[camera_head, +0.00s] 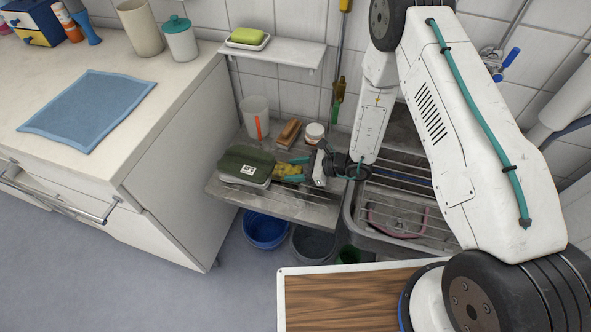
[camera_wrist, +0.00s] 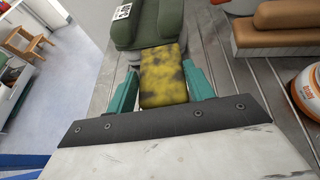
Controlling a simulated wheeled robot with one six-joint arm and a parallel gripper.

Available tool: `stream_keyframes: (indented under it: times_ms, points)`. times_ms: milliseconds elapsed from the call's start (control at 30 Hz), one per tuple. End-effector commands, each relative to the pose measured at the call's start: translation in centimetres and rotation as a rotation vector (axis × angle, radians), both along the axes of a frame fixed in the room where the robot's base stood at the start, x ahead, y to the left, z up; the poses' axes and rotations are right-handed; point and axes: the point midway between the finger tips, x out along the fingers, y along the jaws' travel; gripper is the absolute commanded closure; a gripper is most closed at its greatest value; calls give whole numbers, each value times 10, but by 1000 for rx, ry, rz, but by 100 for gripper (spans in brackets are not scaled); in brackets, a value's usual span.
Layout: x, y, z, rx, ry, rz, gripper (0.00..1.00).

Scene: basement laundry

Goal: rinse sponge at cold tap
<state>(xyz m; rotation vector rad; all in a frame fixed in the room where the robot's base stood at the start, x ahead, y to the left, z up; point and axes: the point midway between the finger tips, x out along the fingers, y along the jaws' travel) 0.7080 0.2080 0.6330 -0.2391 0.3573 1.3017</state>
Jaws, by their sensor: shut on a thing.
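The sponge (camera_wrist: 164,80) is a yellow block with dark blotches. My gripper (camera_wrist: 162,72) is shut on it, with one teal finger along each side. In the head view my gripper (camera_head: 291,170) is low over the grey side board left of the sink, and the sponge (camera_head: 288,173) shows small and partly covered between its fingers. I cannot tell whether the sponge touches the board. A blue lever (camera_head: 509,61) on a wall tap shows at upper right; my arm stands in front of part of that area, and no spout can be made out.
A brush (camera_head: 289,134), a white jar (camera_head: 315,132) and a translucent cup (camera_head: 254,117) stand behind. The sink (camera_head: 352,226) has a wire rack; buckets (camera_head: 265,230) stand below. A soap shelf (camera_head: 290,52) overhangs the board.

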Motion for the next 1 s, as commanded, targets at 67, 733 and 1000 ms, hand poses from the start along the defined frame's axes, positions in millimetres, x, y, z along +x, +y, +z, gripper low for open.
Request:
stream_keyframes:
  times_ms: [67, 733, 1000]
  points:
    - [0, 0, -5, 1, 0, 0, 72]
    - [0, 0, -5, 0, -2, 0, 24]
    - [-6, -31, 9, 0, -2, -5, 24]
